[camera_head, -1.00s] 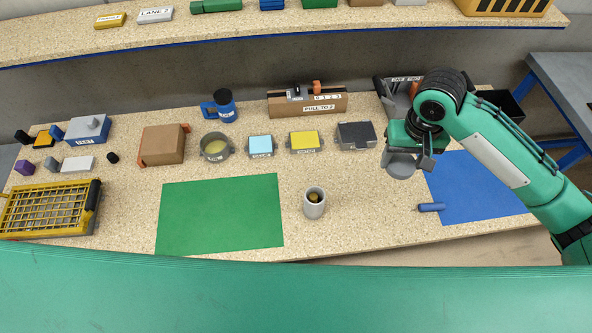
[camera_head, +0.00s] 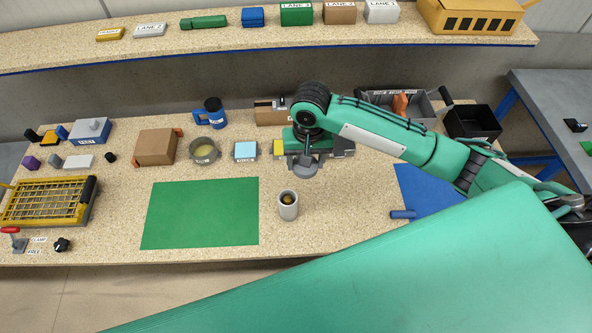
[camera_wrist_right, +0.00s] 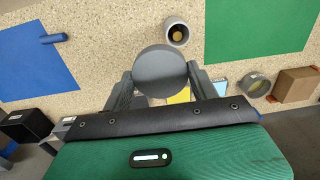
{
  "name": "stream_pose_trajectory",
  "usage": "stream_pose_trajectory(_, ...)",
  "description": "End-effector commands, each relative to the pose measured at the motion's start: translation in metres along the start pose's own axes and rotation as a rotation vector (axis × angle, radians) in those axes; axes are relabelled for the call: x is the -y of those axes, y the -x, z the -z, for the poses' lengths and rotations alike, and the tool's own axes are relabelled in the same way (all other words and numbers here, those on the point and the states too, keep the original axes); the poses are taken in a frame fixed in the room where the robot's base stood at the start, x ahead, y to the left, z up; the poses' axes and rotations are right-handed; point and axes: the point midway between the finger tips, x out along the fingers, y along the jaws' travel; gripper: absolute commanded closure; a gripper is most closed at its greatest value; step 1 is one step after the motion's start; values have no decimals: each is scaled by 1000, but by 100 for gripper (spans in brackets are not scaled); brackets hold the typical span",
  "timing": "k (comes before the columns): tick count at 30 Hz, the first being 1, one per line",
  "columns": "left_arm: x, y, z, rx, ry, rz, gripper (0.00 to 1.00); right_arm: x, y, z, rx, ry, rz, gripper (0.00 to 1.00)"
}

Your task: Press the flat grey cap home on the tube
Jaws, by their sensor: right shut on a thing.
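The flat grey cap (camera_wrist_right: 160,72) is a round disc held between the fingers of my right gripper (camera_wrist_right: 160,85). In the head view the cap (camera_head: 303,168) hangs under my right gripper (camera_head: 303,155), above the table. The grey tube (camera_head: 288,206) stands upright on the table, in front of the cap and a little to its left. Its top is open and something brownish shows inside. In the right wrist view the tube (camera_wrist_right: 177,32) is just beyond the cap, apart from it. My left gripper is not in view.
A green mat (camera_head: 201,213) lies left of the tube. A blue mat (camera_head: 428,196) with a blue cylinder (camera_head: 402,214) lies to its right. Small boxes, a pot (camera_head: 205,150) and a blue mug (camera_head: 213,112) stand behind. Bare table surrounds the tube.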

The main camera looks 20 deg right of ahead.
Motion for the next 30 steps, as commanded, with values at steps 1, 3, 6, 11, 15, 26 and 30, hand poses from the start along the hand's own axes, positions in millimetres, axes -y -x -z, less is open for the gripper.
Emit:
stream_pose_trajectory(1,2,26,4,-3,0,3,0,10,0,2,9,-62,1,57)
stream_pose_trajectory(3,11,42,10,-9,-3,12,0,19,-16,6,8,-147,-1,57)
stream_pose_trajectory(6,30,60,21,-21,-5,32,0,29,-40,8,0,-249,-7,57)
stream_pose_trajectory(11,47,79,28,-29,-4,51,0,37,-70,6,-16,-355,-19,57)
stream_pose_trajectory(15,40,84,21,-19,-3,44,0,39,-83,5,-26,-395,-24,57)
stream_pose_trajectory(26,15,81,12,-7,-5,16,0,40,-87,5,-29,-400,-24,57)
stream_pose_trajectory(30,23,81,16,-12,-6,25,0,41,-87,3,-26,-400,-25,57)
